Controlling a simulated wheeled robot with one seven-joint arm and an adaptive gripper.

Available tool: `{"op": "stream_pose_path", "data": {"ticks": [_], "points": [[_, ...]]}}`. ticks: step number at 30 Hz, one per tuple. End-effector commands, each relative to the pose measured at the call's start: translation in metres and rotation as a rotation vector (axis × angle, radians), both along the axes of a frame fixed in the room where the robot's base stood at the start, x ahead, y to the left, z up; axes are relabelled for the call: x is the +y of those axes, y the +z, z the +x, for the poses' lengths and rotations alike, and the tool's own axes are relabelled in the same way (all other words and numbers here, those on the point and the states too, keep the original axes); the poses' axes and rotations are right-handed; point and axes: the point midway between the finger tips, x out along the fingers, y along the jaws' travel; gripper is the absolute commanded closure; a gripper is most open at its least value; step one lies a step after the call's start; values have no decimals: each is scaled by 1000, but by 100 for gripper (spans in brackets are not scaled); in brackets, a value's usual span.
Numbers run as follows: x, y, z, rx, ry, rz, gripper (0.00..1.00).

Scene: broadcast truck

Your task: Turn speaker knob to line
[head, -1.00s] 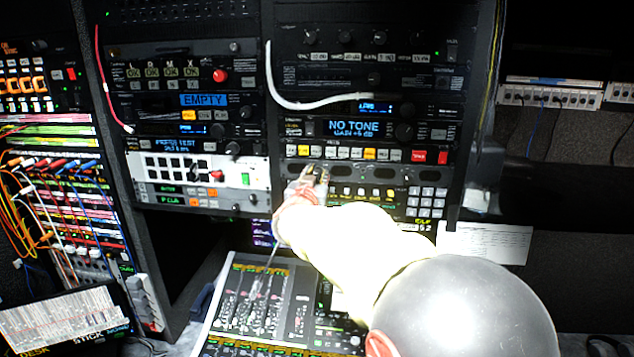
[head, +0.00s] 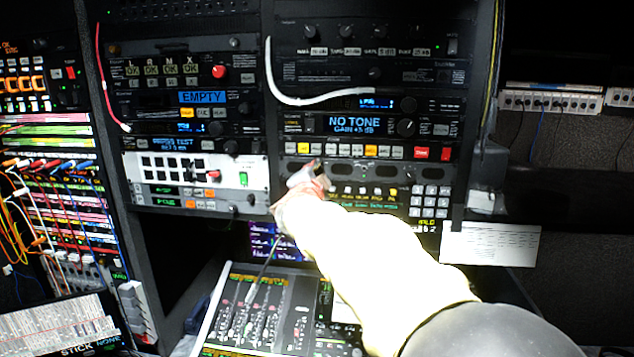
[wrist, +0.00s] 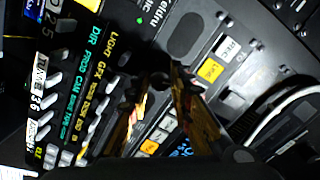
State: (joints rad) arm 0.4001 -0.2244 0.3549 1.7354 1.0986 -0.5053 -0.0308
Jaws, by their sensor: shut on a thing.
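My gripper (head: 311,172) is at the grey intercom panel (head: 292,176) in the right rack, below the row of lit buttons. In the wrist view my gripper (wrist: 160,78) has its two fingers on either side of a small dark round knob (wrist: 159,81) and is shut on it. This looks like the speaker knob, but I cannot read its label. The fingers and wrist hide much of the knob, and its pointer and the line cannot be made out. Lit green and yellow key labels (wrist: 88,65) run beside the knob.
A keypad (head: 429,200) is at the panel's right. A unit reading NO TONE (head: 355,123) sits above, with a white cable (head: 300,101) looping over the rack front. A sloping mixer desk (head: 262,310) lies below my arm. A paper sheet (head: 490,244) hangs at right.

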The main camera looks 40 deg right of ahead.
Motion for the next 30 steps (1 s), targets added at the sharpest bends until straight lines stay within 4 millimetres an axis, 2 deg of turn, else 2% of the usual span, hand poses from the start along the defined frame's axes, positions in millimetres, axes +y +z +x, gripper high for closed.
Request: {"op": "stream_pose_path", "data": {"ticks": [3, 30], "points": [[0, -5, 0, -82, 0, 74, 100], [-1, -4, 0, -710, -1, 610, 100]]}}
